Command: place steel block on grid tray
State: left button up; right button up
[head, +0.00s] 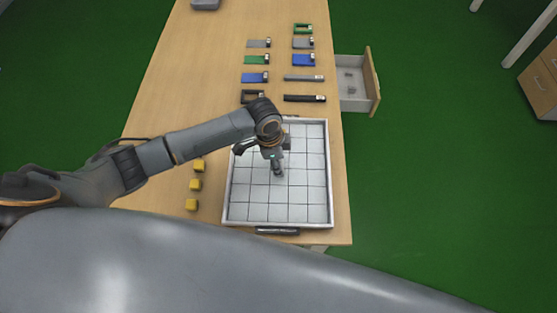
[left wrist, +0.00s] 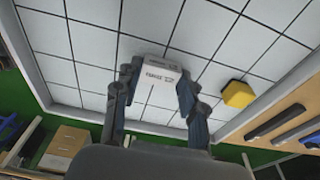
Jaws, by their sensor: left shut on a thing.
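The steel block (left wrist: 155,78) is a small light grey block with dark printed lettering, seen in the left wrist view. My left gripper (left wrist: 157,92) is shut on it, one finger on each side. In the head view the left gripper (head: 277,169) points down over the middle of the grid tray (head: 300,207); the block is not clearly visible there. The white tray with dark grid lines also shows in the left wrist view (left wrist: 90,45). I cannot tell whether the block touches the tray floor. My right gripper is not in view.
More yellow cubes (head: 195,184) stand on the table left of the tray. Dark and grey bars (head: 304,98) and blue and green parts lie behind it. An open drawer (head: 358,84) juts out right.

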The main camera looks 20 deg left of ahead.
pick_arm(q)
jog(key=shift+f, duration=0.15)
jog(key=o, duration=1.3)
notch_tip(320, 180, up, 12)
jog(key=a, duration=0.1)
jog(key=shift+s+a+b, duration=0.25)
jog(key=shift+a+b, duration=0.1)
